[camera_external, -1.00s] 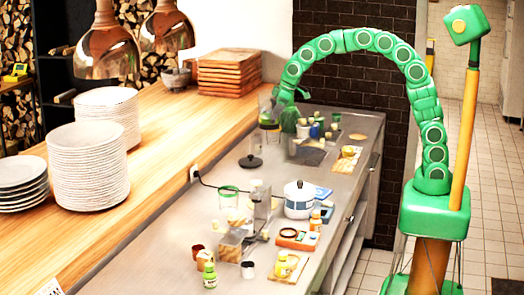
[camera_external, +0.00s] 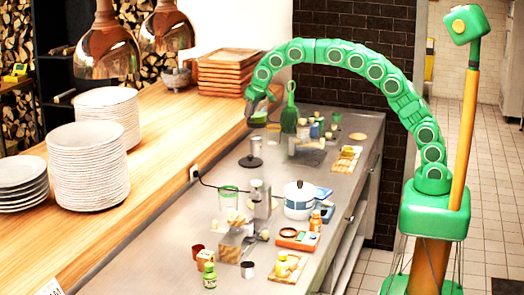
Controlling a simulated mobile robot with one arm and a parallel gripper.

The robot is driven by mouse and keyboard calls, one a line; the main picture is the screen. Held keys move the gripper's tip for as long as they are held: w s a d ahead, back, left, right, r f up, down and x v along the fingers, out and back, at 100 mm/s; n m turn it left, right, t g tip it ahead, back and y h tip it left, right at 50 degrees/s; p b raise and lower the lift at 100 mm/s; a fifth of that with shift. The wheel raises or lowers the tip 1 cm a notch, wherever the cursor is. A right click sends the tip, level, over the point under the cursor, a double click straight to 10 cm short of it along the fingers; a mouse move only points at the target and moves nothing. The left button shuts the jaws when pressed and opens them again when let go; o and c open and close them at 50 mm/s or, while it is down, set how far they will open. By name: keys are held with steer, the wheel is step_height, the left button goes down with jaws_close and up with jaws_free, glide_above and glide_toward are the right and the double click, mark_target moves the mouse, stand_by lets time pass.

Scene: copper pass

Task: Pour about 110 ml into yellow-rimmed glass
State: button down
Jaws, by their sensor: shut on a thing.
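My gripper (camera_external: 259,97) is at the end of the green arm, above the far part of the grey counter. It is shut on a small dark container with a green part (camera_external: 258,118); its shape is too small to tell. Below the gripper is a dark round base (camera_external: 250,161) with a pale upright part above it. A green bottle with a long neck (camera_external: 290,113) stands upright to the right of the gripper. A clear glass with a green rim (camera_external: 228,197) stands nearer, at the counter's middle.
A white and blue pot (camera_external: 299,201) stands on the grey counter (camera_external: 165,240), with small jars and a red scale (camera_external: 298,239) nearby. Several cups and jars crowd the far end. Hanging copper lamps (camera_external: 108,45) and stacked plates (camera_external: 88,168) are at left.

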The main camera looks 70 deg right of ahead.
steer(key=w+a+f+m+h, duration=0.1)
steer(key=w+a+f+m, duration=0.1)
steer(key=w, duration=0.3)
steer(key=shift+a+f+m+g, duration=0.15)
steer(key=shift+f+m+g, duration=0.2)
steer(key=shift+m, duration=0.35)
steer(key=shift+s, duration=0.15)
steer(key=s+d+r+t+y, duration=0.1)
steer(key=d+r+y, duration=0.1)
steer(key=d+r+m+t+y+p, duration=0.1)
steer(key=d+r+y, duration=0.1)
steer(key=y, duration=0.1)
steer(key=s+d+r+m+t+y+p, duration=0.1)
steer(key=d+r+y, duration=0.1)
steer(key=d, duration=0.1)
steer(key=shift+s+r+t+y, duration=0.25)
steer(key=shift+s+r+y, duration=0.05)
steer(key=shift+s+y, duration=0.1)
steer(key=shift+s+d+f+m+t+y+p, duration=0.1)
steer(key=shift+d+f+m+t+y+p, duration=0.15)
steer(key=shift+d+y+p, duration=0.2)
steer(key=shift+s+d+f+m+t+y+p, duration=0.15)
steer(key=shift+d+f+t+y+p, duration=0.15)
steer(key=shift+d+y, duration=0.2)
steer(key=shift+s+d+r+y+p, duration=0.15)
steer(key=shift+d+y+p, duration=0.15)
steer(key=shift+p, duration=0.3)
